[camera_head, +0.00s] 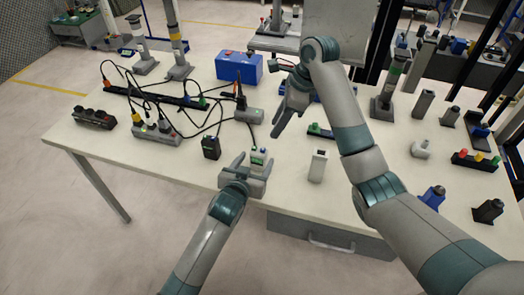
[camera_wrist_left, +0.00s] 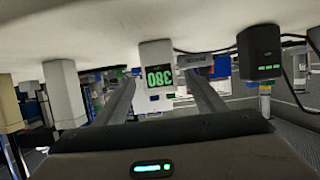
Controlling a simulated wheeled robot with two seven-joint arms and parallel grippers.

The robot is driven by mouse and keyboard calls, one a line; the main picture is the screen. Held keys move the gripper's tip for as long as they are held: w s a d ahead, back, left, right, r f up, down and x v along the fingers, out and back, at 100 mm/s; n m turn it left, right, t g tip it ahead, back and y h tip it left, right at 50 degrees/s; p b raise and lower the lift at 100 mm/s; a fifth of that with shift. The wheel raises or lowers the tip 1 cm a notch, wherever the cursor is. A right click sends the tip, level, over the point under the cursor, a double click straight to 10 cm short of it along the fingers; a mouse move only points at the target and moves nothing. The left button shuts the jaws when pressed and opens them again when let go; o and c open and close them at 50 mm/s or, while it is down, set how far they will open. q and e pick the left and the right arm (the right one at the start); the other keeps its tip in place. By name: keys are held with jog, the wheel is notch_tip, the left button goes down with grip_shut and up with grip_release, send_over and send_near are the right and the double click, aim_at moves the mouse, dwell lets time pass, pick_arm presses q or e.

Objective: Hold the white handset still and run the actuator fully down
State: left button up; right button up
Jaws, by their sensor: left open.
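The white handset (camera_head: 258,158), with a green display, stands near the table's front edge. In the left wrist view the handset (camera_wrist_left: 157,62) shows upside down, its green digits between my two fingers. My left gripper (camera_head: 246,163) is open, one finger either side of the handset; a gap shows, and I cannot tell whether either finger touches it. My right gripper (camera_head: 277,117) hangs above the table behind the handset, its fingers apparently spread and empty. I cannot tell which device is the actuator; grey upright columns (camera_head: 177,48) stand at the back left.
A black box (camera_head: 211,147) stands left of the handset and a pale upright block (camera_head: 318,165) right of it. Cables run across the table (camera_head: 120,165) to power strips (camera_head: 157,133). A blue box (camera_head: 239,67) sits behind. The front left tabletop is bare.

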aim_at(262, 151)
pick_arm(q)
jog(key=shift+x, duration=3.9)
jog(key=shift+c, duration=0.3)
jog(key=c, duration=1)
jog(key=shift+c, duration=0.7)
pick_arm(e)
jog(key=shift+c, duration=0.7)
grip_shut()
